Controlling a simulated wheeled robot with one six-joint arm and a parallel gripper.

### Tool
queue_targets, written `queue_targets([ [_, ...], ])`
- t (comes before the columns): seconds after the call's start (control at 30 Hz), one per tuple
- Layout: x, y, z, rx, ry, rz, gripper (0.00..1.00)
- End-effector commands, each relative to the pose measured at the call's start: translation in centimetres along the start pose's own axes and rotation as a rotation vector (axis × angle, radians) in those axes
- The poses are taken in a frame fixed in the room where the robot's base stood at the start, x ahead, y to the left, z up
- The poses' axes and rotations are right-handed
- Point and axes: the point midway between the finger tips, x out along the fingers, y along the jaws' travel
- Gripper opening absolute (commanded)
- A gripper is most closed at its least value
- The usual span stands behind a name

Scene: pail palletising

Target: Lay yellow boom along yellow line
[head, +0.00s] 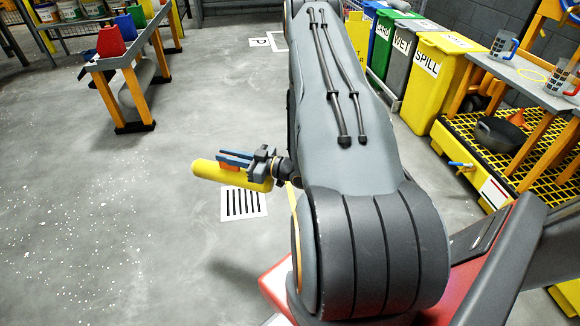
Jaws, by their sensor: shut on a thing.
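The yellow boom (208,172) is a thick sausage-like roll with a rounded end.
Yellow spill bin (437,80), a table (525,68) and a yellow spill pallet (462,140) are at right. White specks dot the left floor, otherwise clear.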

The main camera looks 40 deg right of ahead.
Motion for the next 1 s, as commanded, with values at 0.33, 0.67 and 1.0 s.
queue_targets([
  [0.33,-1.2,12.4,10.3,0.000,0.001,0.324,0.00],
  [0.67,-5.4,22.9,19.3,-0.002,0.002,0.647,0.00],
  [1.0,-10.3,29.1,25.5,-0.001,0.002,0.890,0.00],
])
